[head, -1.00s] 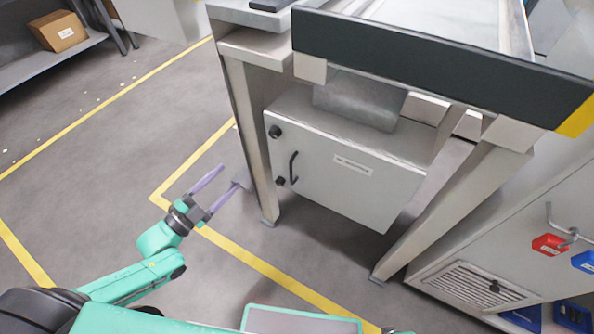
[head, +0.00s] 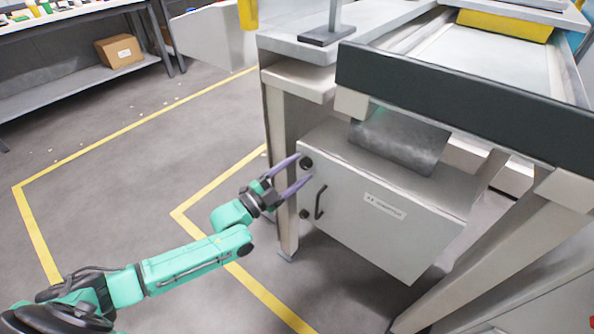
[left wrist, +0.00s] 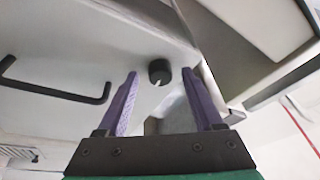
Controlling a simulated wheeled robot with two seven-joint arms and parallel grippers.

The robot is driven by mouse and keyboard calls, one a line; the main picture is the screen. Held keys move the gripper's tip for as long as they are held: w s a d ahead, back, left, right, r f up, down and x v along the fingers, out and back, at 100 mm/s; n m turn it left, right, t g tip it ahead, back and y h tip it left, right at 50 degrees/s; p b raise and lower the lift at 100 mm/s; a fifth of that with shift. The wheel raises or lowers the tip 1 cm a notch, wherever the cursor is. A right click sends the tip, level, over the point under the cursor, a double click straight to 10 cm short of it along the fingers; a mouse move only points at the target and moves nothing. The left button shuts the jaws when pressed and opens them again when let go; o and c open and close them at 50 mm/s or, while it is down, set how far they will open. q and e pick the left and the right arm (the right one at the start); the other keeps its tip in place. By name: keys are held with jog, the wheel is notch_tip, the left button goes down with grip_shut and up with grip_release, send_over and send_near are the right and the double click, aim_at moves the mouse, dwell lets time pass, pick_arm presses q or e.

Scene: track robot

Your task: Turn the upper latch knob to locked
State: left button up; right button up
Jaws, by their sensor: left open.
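The upper latch knob (head: 306,163) is a round black knob at the top left corner of a grey cabinet door (head: 375,225) under the bench. In the left wrist view the knob (left wrist: 159,71) has a small light mark on its lower edge. My left gripper (head: 305,167) is open, its purple fingers pointing at the knob. In the left wrist view the knob appears between the two fingertips (left wrist: 160,74), with clear space on both sides and no visible contact. My right gripper is out of view.
A black door handle (head: 320,202) and a lower black knob (head: 304,214) sit below the upper knob. A bench leg (head: 278,150) stands just left of the door. The dark-edged bench top (head: 460,105) overhangs the cabinet. Open floor lies to the left.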

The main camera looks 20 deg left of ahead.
pick_arm(q)
grip_shut()
